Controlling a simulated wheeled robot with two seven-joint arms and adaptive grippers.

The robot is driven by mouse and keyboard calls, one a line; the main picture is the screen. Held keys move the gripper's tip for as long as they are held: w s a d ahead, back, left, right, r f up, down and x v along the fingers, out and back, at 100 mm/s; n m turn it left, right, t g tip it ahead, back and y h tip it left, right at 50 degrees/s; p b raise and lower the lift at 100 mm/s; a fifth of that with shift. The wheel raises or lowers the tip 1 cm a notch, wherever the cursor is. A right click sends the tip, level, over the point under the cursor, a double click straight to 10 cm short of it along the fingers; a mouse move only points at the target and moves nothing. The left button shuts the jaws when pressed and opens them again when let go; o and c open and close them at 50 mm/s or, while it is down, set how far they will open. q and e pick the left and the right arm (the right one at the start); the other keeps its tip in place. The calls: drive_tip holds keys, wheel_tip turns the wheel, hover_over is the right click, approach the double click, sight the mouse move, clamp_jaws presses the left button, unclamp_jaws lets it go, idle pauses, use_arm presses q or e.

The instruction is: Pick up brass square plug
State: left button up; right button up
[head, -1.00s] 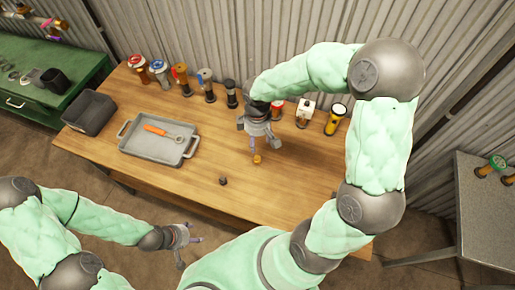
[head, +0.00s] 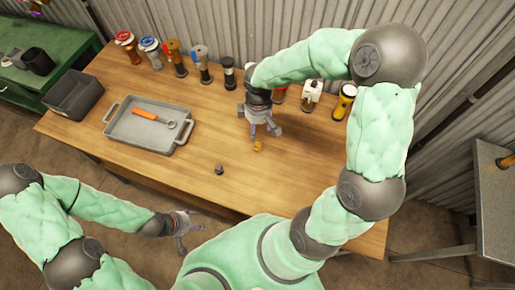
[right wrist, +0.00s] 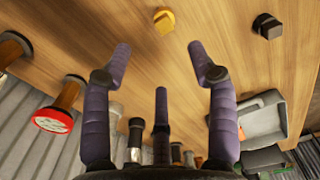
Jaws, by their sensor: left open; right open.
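The brass square plug (head: 258,146) is a small golden piece on the wooden table (head: 300,170). It also shows in the right wrist view (right wrist: 164,20), at the top, beyond my right gripper's fingertips and apart from them. My right gripper (head: 263,131) is open and empty above the table, just behind the plug in the head view. Its purple fingers (right wrist: 160,62) are spread in the right wrist view. My left gripper (head: 190,228) is open and empty off the table's front edge.
A dark small plug (head: 219,169) lies left of the brass one. A grey tray (head: 182,145) holds an orange-handled wrench (head: 152,116). A dark bin (head: 75,95) stands at the left. Several valves and fittings line the back. The table's right front is clear.

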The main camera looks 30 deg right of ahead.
sight(257, 144)
wheel_tip(257, 144, down, 6)
drive_tip(key=shift+r+b, duration=0.2)
drive_tip(key=shift+b, duration=0.65)
drive_tip(key=f, duration=0.1)
drive_tip(key=f+b, duration=0.1)
drive_tip(key=f, duration=0.1)
drive_tip(key=f+b, duration=0.1)
drive_tip(key=f, duration=0.1)
drive_tip(key=shift+s+a, duration=0.3)
clamp_jaws()
